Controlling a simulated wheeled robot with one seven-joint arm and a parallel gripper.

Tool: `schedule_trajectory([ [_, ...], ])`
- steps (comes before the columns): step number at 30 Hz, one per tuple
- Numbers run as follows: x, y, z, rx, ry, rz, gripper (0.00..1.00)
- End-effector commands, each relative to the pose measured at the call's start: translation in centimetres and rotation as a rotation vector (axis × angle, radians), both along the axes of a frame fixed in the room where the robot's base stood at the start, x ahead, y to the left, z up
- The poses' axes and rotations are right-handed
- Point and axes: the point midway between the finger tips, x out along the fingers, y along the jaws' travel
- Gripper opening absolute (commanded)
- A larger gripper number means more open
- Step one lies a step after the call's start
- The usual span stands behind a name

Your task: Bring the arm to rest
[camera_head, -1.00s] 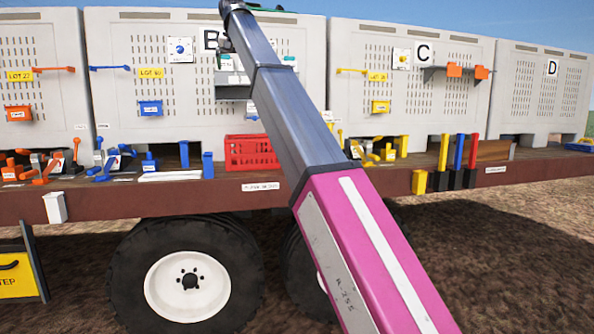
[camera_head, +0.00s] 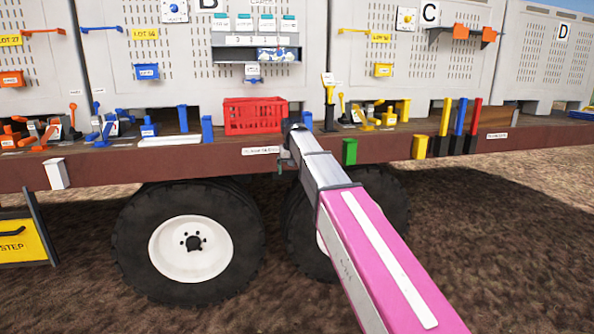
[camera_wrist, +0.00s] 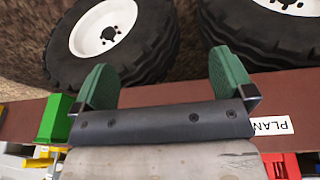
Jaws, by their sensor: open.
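My arm, pink and grey, reaches up from the lower right in the head view, and its end is at the trailer's brown edge (camera_head: 225,157). My gripper (camera_wrist: 165,82) shows in the wrist view with its two green fingers wide apart and nothing between them. Beyond the fingers are the trailer's wheels and the ground.
A red crate (camera_head: 255,116) stands on the trailer deck just behind my arm's end. A green block (camera_head: 349,151) is on the trailer edge to its right. Two big wheels (camera_head: 191,248) are below.

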Motion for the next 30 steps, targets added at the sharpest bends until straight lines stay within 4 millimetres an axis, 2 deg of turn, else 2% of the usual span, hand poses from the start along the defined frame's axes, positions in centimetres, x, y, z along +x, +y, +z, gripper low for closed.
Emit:
schedule_trajectory([
  [1,-1.4,-1.5,-2.6,-0.001,0.016,-0.008,1.0],
  [3,-2.5,-3.1,-5.6,-0.002,0.03,-0.015,1.0],
  [8,-5.7,-6.6,-12.1,-0.002,0.066,-0.034,1.0],
  [15,-11.5,-11.6,-20.7,0.004,0.119,-0.064,1.0],
  [24,-20.4,-16.9,-29.5,0.018,0.184,-0.105,1.0],
  [30,-26.0,-19.4,-33.4,0.028,0.22,-0.131,1.0],
])
